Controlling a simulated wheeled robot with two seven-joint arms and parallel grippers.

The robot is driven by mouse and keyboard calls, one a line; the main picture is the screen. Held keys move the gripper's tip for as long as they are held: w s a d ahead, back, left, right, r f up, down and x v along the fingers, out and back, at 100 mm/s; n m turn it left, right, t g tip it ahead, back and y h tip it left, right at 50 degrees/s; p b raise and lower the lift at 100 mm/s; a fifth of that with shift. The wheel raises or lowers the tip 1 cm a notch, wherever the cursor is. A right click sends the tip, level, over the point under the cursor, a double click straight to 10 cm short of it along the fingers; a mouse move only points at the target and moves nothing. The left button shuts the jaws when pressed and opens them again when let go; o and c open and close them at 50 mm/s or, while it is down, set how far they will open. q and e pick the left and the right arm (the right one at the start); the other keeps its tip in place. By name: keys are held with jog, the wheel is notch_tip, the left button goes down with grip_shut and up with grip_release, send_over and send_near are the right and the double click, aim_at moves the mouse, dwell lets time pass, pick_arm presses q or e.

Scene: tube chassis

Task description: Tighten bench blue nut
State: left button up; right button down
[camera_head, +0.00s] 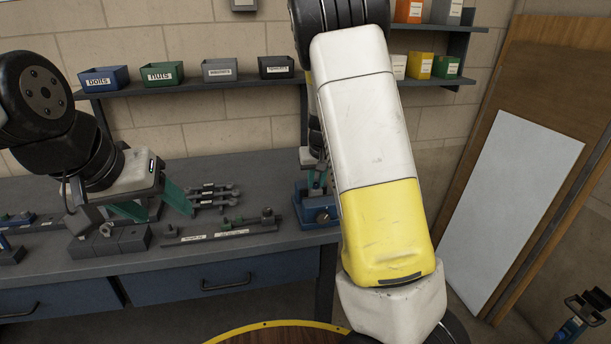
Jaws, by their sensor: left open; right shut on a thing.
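My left gripper (155,205) comes in from the left above the bench, its green fingers spread apart with nothing seen between them.
The grey bench (265,180) holds several wrenches (215,195), a labelled rail with bolts (220,230) and a grey block (122,241). A shelf (200,86) with labelled bins stands behind. The bench top behind the wrenches is clear. A white board (510,205) leans at right.

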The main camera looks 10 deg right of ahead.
jog(key=shift+w+a+m+h, duration=0.15)
jog(key=shift+m+h, duration=0.45)
jog(key=shift+m, duration=0.85)
jog(key=shift+s+a+m+h, duration=0.1)
jog(key=shift+m+h, duration=0.5)
jog(key=shift+m, duration=0.85)
jog(key=shift+g, duration=0.3)
jog(key=c, duration=1.3)
grip_release()
jog(key=shift+r, duration=0.1)
jog(key=v, duration=0.7)
jog(key=shift+a+r, duration=0.1)
jog(key=shift+r, duration=0.15)
